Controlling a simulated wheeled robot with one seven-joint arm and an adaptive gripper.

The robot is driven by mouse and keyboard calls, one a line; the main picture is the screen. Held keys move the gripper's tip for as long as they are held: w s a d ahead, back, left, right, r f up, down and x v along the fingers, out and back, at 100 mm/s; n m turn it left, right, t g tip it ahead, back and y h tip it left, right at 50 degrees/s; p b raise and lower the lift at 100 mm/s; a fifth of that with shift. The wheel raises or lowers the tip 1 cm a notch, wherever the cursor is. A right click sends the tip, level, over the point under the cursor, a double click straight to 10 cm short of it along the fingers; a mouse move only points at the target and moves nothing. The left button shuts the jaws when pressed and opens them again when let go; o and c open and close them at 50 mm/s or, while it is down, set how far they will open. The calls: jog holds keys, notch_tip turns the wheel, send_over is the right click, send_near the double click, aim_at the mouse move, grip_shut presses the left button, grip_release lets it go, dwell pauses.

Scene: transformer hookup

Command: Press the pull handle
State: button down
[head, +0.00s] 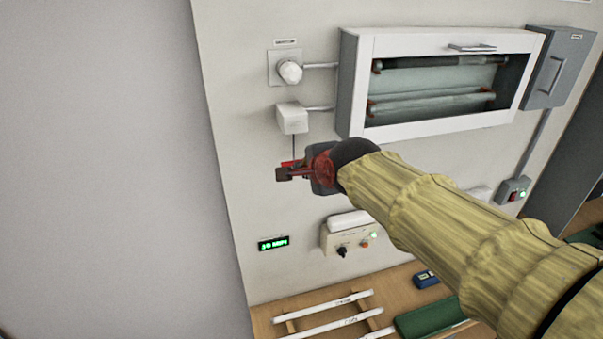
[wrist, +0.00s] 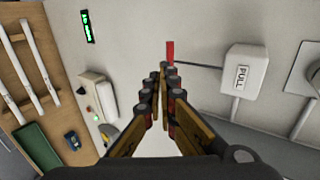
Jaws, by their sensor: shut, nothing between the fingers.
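The pull handle is a small red bar (wrist: 170,50) on the end of a dark cord. The cord hangs from a white box marked PULL (wrist: 244,71), which shows in the head view (head: 292,118) on the wall. My gripper (wrist: 163,68) is shut and empty, its fingertips right by the cord end of the handle. In the head view, my gripper (head: 283,173) is just below the box and hides most of the handle; a bit of red (head: 289,162) shows above the fingers. I cannot tell whether the fingers touch the handle.
A round white knob (head: 290,71) sits above the box. A white-framed glass cabinet (head: 440,122) is to the right. Below are a green display (head: 273,243), a small control panel (head: 350,240) and a wooden bench (head: 400,285) with white tubes. The wall left of my gripper is clear.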

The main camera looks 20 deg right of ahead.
jog(key=v, duration=0.6)
jog(key=shift+s+b, duration=0.15)
jog(key=shift+b, duration=0.2)
jog(key=shift+r, duration=0.1)
